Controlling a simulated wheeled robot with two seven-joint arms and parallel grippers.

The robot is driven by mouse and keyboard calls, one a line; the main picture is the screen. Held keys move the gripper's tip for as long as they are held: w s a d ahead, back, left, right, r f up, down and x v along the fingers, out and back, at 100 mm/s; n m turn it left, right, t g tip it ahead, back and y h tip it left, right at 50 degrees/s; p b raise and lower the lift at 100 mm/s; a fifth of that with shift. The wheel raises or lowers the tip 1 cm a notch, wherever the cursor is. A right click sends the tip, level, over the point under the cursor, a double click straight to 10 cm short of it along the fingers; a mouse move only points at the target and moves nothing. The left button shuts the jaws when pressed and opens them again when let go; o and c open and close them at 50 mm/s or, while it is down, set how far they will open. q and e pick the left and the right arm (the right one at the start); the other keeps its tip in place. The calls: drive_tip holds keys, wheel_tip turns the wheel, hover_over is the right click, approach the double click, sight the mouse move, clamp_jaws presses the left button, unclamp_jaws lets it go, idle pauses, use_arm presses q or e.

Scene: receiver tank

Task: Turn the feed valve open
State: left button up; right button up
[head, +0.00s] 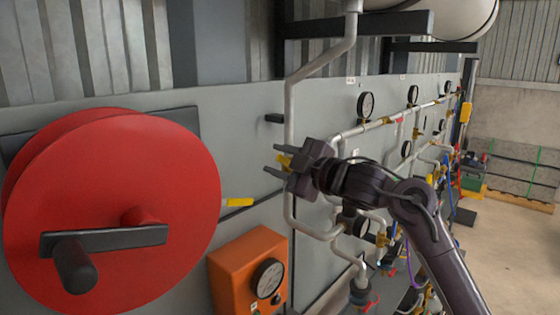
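My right gripper (271,158) is at the vertical grey pipe (290,105) in the middle of the head view, its fingers pointing left. The two fingers are spread apart. A small yellow part (284,161) shows between them, close to the palm; it may be a valve handle, and the gripper hides much of it. I cannot tell whether the fingers touch it. No label marks the feed valve. My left gripper is not in view.
A big red reel (110,190) with a dark crank stands out at the left. A yellow-tipped lever (238,202) is beside it. An orange box (250,270) with a gauge is below. Pipes and gauges (366,104) line the grey panel. Open floor (510,255) lies at the right.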

drive_tip(key=b, duration=0.3)
approach(288, 163)
drive_tip(key=x, duration=0.4)
drive_tip(key=shift+w, duration=0.15)
drive_tip(key=shift+a, duration=0.1)
drive_tip(key=shift+c, duration=0.5)
